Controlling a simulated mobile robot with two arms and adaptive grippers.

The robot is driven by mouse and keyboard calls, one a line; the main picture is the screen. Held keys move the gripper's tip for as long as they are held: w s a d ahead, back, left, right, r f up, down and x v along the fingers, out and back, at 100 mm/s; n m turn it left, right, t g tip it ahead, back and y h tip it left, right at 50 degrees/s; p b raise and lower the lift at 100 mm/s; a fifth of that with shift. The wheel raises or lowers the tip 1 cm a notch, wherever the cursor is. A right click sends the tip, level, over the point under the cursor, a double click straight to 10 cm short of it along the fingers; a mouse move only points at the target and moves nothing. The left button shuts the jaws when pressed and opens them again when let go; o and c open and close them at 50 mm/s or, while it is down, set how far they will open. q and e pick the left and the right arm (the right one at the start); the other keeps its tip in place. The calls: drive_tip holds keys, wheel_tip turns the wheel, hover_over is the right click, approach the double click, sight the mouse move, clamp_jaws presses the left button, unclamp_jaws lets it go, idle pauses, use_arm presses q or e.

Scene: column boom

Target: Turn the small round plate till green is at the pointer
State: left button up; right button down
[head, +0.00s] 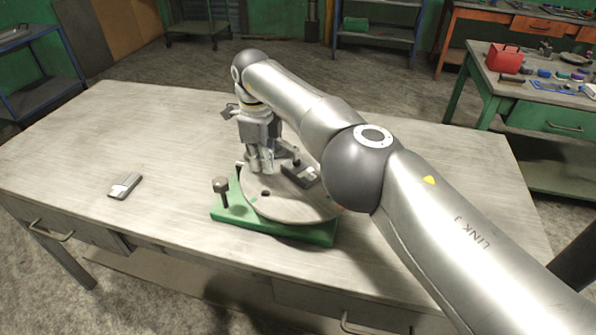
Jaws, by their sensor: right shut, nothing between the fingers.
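The small round plate (290,208) is a pale grey disc with a dark hole, lying flat on a green base (285,231) on the table. A small green mark (253,198) shows at its left edge. A dark upright knob or post (222,190), perhaps the pointer, stands on the base's left corner. My right gripper (262,168) points down over the far left part of the plate, shut and empty; I cannot tell whether it touches. My right arm hides the plate's right side. My left gripper is not in view.
A dark block-like part (301,174) sits on the plate beside the gripper. A small grey and white object (125,186) lies at the table's left. The wooden tabletop (90,140) is otherwise largely clear. A cluttered bench with a red box (504,58) stands behind right.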

drive_tip(key=shift+d, duration=0.1)
drive_tip(key=shift+w+d, duration=0.35)
drive_tip(key=shift+d, duration=0.4)
drive_tip(key=shift+s+a, duration=0.1)
drive_tip(key=shift+a, duration=0.1)
drive_tip(key=shift+s+a, duration=0.1)
drive_tip(key=shift+a, duration=0.25)
wheel_tip(320, 180, up, 9)
drive_tip(key=p, duration=0.8)
drive_tip(key=shift+p, duration=0.3)
